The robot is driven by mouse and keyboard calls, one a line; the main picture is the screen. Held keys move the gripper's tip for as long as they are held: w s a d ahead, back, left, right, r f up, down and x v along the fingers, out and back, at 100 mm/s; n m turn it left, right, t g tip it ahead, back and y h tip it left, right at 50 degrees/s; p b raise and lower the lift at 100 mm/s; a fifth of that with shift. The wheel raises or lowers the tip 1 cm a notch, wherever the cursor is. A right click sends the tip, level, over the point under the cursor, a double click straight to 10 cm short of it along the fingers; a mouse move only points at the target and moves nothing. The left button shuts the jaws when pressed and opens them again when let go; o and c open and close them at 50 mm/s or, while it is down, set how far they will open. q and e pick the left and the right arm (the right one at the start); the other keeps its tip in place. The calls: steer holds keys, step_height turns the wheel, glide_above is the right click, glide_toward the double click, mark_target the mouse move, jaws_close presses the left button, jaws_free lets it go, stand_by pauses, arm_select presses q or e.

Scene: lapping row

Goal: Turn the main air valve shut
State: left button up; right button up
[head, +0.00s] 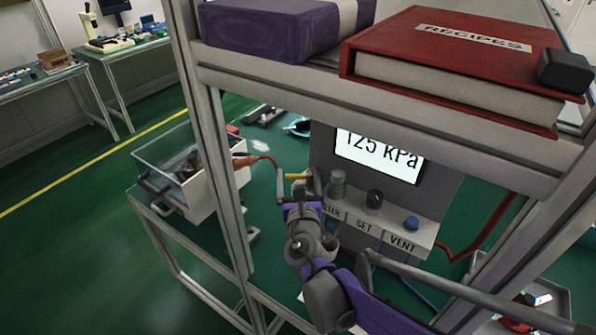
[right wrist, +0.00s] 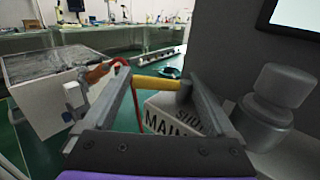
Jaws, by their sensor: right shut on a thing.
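In the right wrist view the yellow handle (right wrist: 157,84) lies crosswise between my fingers, above a white label (right wrist: 172,120) reading "MAIN" and "SHUT". My right gripper (head: 296,191) is shut on this handle, with a finger at each side of it. The gripper and wrist hide the valve's label in the head view. My left gripper is not in view.
A gauge display (head: 378,155) reads 125 kPa. A grey knob (head: 338,184), a dark SET knob (head: 374,199) and a blue VENT button (head: 411,223) stand to the right. A shelf with a red book (head: 455,65) overhangs the panel. A clear-walled bin (head: 195,175) stands left.

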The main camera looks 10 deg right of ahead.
steer(key=shift+s+n+y+p, duration=0.15)
steer(key=shift+n+y+p, duration=0.65)
steer(key=shift+y, duration=0.3)
steer(key=o, duration=1)
steer(key=shift+o, duration=0.2)
steer(key=shift+a, duration=0.1)
steer(key=shift+s, duration=0.1)
steer(key=s, duration=1)
steer(key=shift+s, duration=0.35)
